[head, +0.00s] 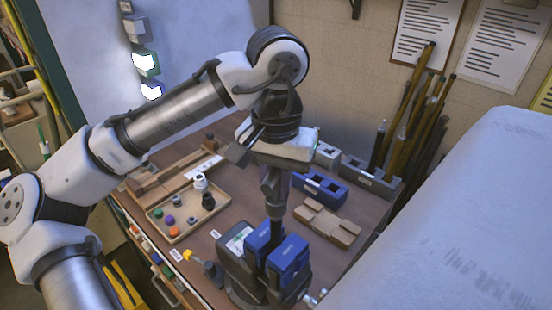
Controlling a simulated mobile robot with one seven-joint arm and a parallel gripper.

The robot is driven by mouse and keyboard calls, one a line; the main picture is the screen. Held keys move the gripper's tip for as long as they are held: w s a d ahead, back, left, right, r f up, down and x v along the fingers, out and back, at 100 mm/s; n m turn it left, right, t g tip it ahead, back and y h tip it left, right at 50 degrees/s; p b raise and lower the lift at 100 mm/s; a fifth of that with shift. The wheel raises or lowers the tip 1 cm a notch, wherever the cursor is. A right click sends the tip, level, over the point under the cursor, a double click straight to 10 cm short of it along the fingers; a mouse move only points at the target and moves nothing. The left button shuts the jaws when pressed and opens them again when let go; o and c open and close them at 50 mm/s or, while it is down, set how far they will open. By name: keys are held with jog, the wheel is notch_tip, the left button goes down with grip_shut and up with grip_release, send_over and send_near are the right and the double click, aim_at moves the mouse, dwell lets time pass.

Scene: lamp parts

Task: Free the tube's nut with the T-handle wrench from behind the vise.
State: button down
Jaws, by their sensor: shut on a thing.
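The vise with blue jaws (289,256) stands at the front of the bench. A dark upright shaft (274,212) rises from between its jaws; I cannot tell where tube, nut and wrench meet along it. My gripper (272,178) points down above the vise, shut at the top of this dark upright piece, which looks like the T-handle wrench. The wrench's crossbar cannot be made out. The nut is hidden or too small to tell.
A wooden tray (174,234) with several coloured caps lies left of the vise. A wooden block (327,224) and a blue holder (320,188) stand to the right, with grey blocks (370,180) behind. A large pale surface fills the right foreground.

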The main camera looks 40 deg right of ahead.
jog(key=shift+n, duration=1.2)
jog(key=shift+m, duration=0.5)
jog(key=shift+r, duration=0.2)
jog(key=shift+r, duration=1.9)
jog(key=shift+r, duration=2)
jog(key=shift+f, duration=0.1)
